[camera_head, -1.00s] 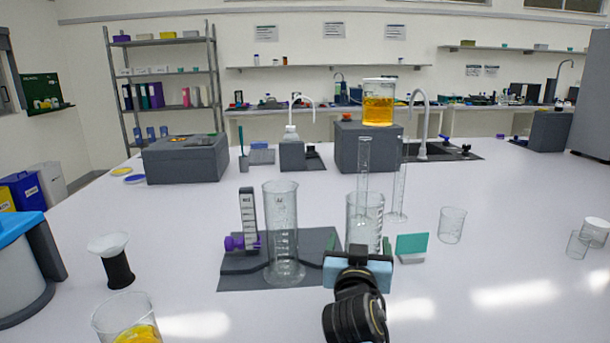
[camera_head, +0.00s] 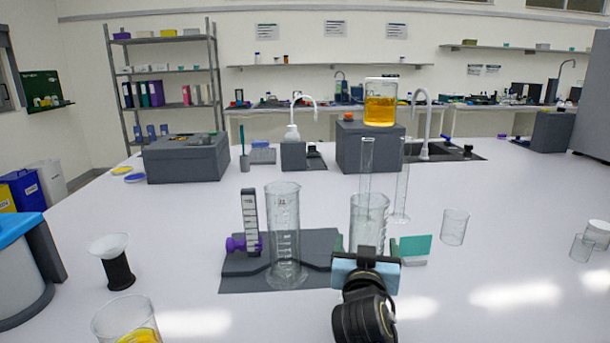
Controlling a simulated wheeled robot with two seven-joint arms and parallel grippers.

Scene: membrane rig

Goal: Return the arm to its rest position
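One arm of mine, which I take to be the right, comes in from the bottom edge right of centre. Its gripper (camera_head: 366,246) is seen from behind, with its two fingers spread apart. A clear graduated glass vessel (camera_head: 369,215) stands just beyond it, between the fingertips in the picture. The gripper body hides the vessel's base, and I cannot tell whether the fingers touch it. My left gripper is not in view.
A tall glass cylinder (camera_head: 284,230) and a purple-knobbed upright (camera_head: 250,225) stand on a dark grey base (camera_head: 240,283), left of the gripper. A teal card (camera_head: 415,246) and an empty beaker (camera_head: 454,227) stand to the right. A beaker of yellow contents (camera_head: 128,322) is front left.

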